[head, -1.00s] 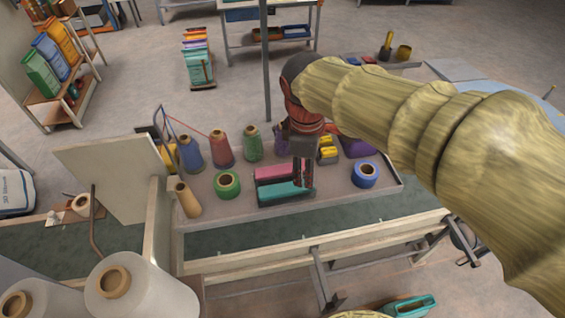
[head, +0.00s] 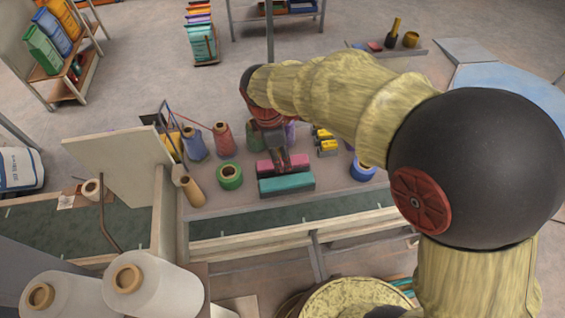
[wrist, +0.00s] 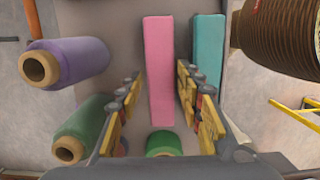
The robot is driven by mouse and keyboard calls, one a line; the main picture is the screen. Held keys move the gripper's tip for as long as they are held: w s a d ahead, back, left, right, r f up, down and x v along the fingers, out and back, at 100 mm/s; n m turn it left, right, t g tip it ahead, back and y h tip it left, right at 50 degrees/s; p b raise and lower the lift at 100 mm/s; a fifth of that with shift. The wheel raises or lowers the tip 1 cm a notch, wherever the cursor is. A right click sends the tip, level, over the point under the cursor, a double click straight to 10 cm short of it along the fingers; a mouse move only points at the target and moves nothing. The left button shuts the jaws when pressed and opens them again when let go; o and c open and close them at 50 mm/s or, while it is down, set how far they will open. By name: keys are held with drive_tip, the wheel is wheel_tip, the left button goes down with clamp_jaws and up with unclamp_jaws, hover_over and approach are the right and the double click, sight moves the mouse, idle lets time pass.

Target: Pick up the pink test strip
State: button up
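The pink test strip (head: 268,168) is a long pink block lying on the grey table beside a teal block (head: 287,183). In the wrist view the pink strip (wrist: 159,60) runs lengthwise between my two fingers, and the teal block (wrist: 208,50) lies to its right, outside them. My gripper (head: 283,160) is over the strip in the head view and hides part of it. In the wrist view my gripper (wrist: 160,75) is open, with a visible gap on each side of the strip. I cannot tell how high the fingertips are above the table.
A green roll (head: 230,176) lies left of the blocks and a blue roll (head: 363,169) lies to the right. Thread cones, including a red one (head: 223,140), stand behind at the left. Yellow-topped pieces (head: 326,143) sit behind at the right. The front wooden rail (head: 290,236) borders the table.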

drive_tip(key=shift+d+f, duration=0.1)
drive_tip(key=shift+f, duration=0.2)
drive_tip(key=shift+c, duration=0.8)
drive_tip(key=c, duration=0.7)
drive_tip(key=shift+c, duration=0.4)
